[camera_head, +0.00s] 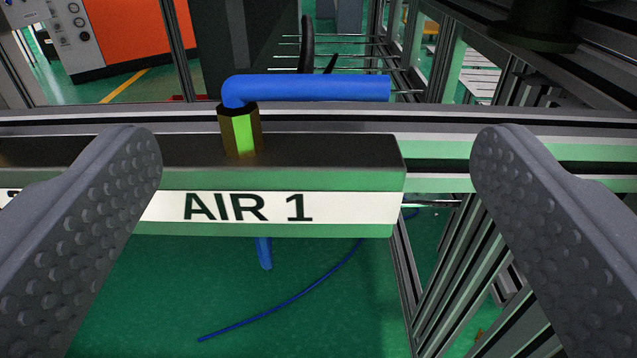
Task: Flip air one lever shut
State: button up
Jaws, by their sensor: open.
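The air one lever (310,88) is a blue bar on a brass-coloured hex stem (240,132). It lies horizontally and points right from the stem, along the manifold block (330,153). A white label (250,207) reading "AIR 1" is on the front face of the block. My gripper (316,150) is open, with one grey studded finger at the left and one at the right. The block and lever show between the fingers, and nothing is held. I cannot tell how far the fingertips are from the lever.
An aluminium rail (520,125) runs behind the block. A blue hose (264,252) hangs below it, and a thin blue tube (290,302) shows lower down. Aluminium frame posts (440,275) stand at the lower right. An orange and grey machine (120,45) stands in the background.

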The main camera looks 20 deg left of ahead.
jog(key=p+v, duration=0.1)
jog(key=v, duration=0.4)
jog(key=shift+s+d, duration=0.1)
jog(key=shift+f, duration=0.15)
dwell(0.3)
